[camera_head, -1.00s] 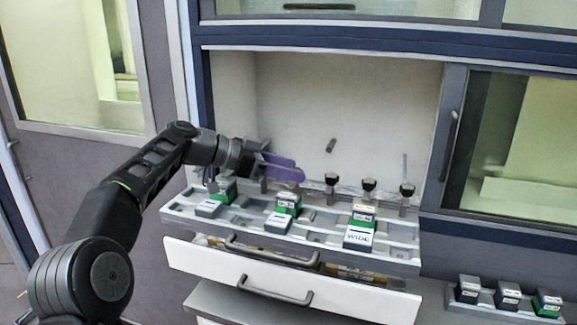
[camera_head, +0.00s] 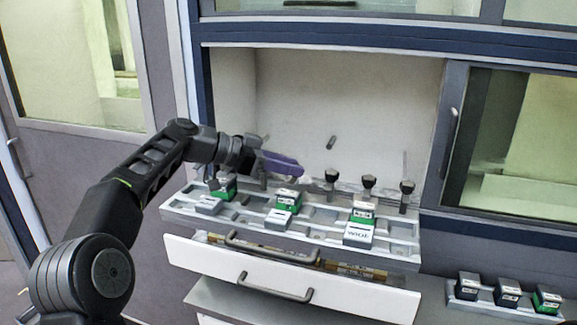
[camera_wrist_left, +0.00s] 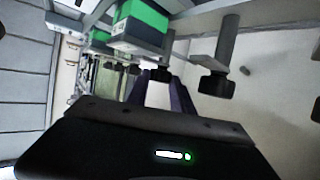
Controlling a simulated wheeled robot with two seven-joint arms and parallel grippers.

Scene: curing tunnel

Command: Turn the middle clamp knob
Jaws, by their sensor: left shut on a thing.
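My left gripper (camera_head: 285,165) has purple fingers and reaches over the back of the grey fixture (camera_head: 230,223) from the left. In the left wrist view the fingers (camera_wrist_left: 163,92) are shut on a small dark clamp knob (camera_wrist_left: 160,74), mostly hidden between the tips. The fingers also hide that knob in the head view. To their right stand three black clamp knobs: one (camera_head: 332,176), another (camera_head: 368,182) and a third (camera_head: 406,187). A dark knob (camera_wrist_left: 216,86) beside the fingers is large in the left wrist view. My right gripper is not in view.
Green-and-white blocks sit in the fixture, one (camera_head: 223,188) close below my left wrist and one (camera_head: 360,233) marked "WIDE". Open white drawers (camera_head: 205,254) with handles jut out below. More blocks (camera_head: 508,293) stand at lower right.

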